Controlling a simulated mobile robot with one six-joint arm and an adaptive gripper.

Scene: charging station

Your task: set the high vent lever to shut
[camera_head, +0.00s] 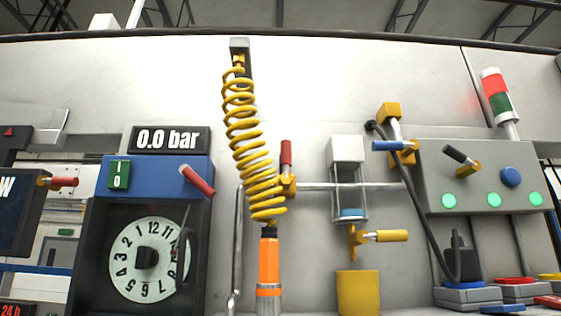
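Several levers show, and I cannot tell by any label which is the high vent lever. A red-handled lever (286,153) stands upright on a yellow valve on the horizontal pipe. A blue-handled lever (392,146) lies level, pointing left, by a yellow fitting. A yellow-handled lever (390,236) lies level, pointing right, under a small glass vessel (348,190). A black-handled lever (459,155) tilts up to the left on a grey box. My gripper is not in view.
A coiled yellow hose (250,150) hangs with an orange tool (269,262) below. A blue-topped dial unit (150,178) stands left under a "0.0 bar" display (170,139). A grey box (435,190) with green lights and a red-green beacon (497,97) is right.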

